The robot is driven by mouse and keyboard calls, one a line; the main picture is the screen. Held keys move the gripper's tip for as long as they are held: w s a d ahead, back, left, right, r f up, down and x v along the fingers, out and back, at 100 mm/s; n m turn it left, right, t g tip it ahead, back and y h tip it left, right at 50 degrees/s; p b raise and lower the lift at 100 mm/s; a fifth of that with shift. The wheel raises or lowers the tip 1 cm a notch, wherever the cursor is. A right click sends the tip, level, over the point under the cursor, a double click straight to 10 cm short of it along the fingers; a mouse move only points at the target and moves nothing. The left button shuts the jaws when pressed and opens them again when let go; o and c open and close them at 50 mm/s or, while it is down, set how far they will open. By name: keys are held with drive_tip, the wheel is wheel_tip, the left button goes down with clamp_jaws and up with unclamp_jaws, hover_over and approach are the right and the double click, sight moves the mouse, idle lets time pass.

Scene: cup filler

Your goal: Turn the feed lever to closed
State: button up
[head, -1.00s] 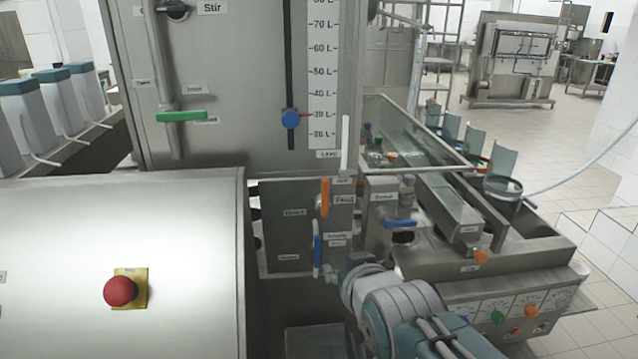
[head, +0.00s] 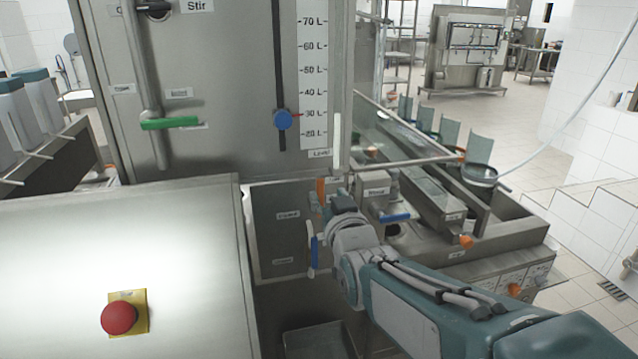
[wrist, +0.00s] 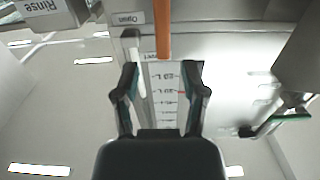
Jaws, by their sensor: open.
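The feed lever is the orange handle (head: 320,190) on the dark front panel below the tank, standing upright and partly hidden by my arm in the head view. In the wrist view, which is upside down, the orange handle (wrist: 162,30) comes down from the top edge, its end between my fingers' lines. My gripper (wrist: 162,75) is open, one finger either side of the handle's line. I cannot tell how deep the handle is between them; no contact shows. In the head view my gripper (head: 338,197) is just right of the handle.
A blue lever (head: 312,248) hangs just below, and another blue handle (head: 396,217) is at right by the rinse box. A green inlet lever (head: 170,123) is on the tank front. A red stop button (head: 119,317) sits on the cabinet at left. The level scale (head: 313,80) is above.

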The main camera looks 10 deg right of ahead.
sight(320, 186)
drive_tip(key=w, duration=0.2)
drive_tip(key=w+a, duration=0.1)
drive_tip(key=w, duration=0.1)
drive_tip(key=shift+w+d, duration=0.1)
drive_tip(key=shift+w, duration=0.15)
drive_tip(key=shift+w+d, duration=0.3)
drive_tip(key=shift+d, duration=0.1)
drive_tip(key=shift+a, duration=0.25)
clamp_jaws()
